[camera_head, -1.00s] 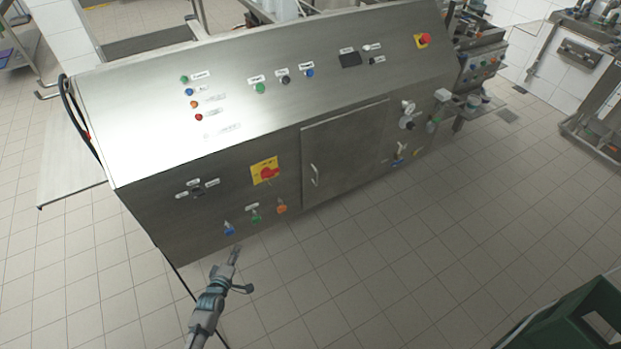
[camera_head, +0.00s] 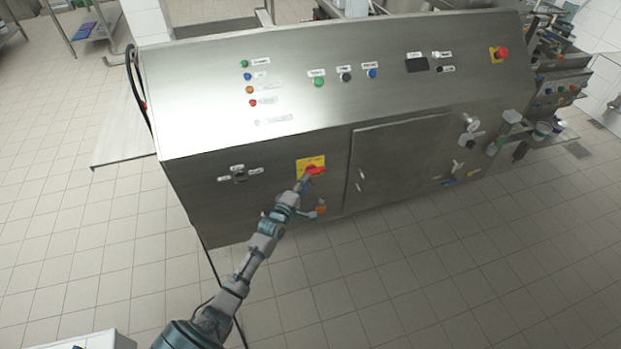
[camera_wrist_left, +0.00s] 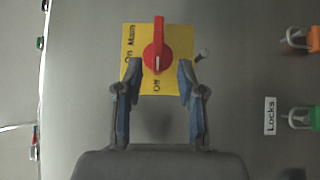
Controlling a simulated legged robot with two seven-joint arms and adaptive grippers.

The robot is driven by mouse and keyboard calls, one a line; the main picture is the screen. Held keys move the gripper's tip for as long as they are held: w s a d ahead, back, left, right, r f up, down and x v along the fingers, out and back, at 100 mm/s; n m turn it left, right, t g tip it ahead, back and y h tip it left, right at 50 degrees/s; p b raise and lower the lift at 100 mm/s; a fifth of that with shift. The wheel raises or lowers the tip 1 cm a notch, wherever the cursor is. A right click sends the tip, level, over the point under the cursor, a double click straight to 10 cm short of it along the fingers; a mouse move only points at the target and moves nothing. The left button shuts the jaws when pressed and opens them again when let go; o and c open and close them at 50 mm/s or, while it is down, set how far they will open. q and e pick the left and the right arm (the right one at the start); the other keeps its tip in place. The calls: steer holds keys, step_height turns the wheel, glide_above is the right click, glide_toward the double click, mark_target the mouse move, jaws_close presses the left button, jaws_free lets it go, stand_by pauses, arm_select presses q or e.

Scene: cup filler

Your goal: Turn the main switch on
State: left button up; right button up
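The main switch is a red rotary knob (camera_wrist_left: 158,45) on a yellow plate (camera_wrist_left: 129,70) marked "Main", "On" and "Off". In the head view the red knob (camera_head: 315,170) and yellow plate (camera_head: 303,163) are on the front of the steel cabinet, left of its door. My left gripper (camera_wrist_left: 158,72) is open in the wrist view, its two blue-padded fingers apart on either side of the knob's lower end. I cannot tell whether they touch it. In the head view my left gripper (camera_head: 303,182) is at the plate and partly covers it. My right gripper is not in view.
The steel cabinet (camera_head: 210,95) has several coloured buttons on its sloped top. An orange key lock (camera_head: 321,211) sits just below the switch, and a green one (camera_wrist_left: 300,117) shows in the wrist view. The cabinet door (camera_head: 400,160) is right of the switch. Tiled floor in front is clear.

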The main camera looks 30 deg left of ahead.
mark_target(316, 172)
arm_select(q)
steer(key=w, duration=0.3)
steer(key=shift+w+b, duration=0.3)
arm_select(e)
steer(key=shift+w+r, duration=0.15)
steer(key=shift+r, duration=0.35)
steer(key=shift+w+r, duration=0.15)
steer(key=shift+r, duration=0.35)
arm_select(q)
jaws_close()
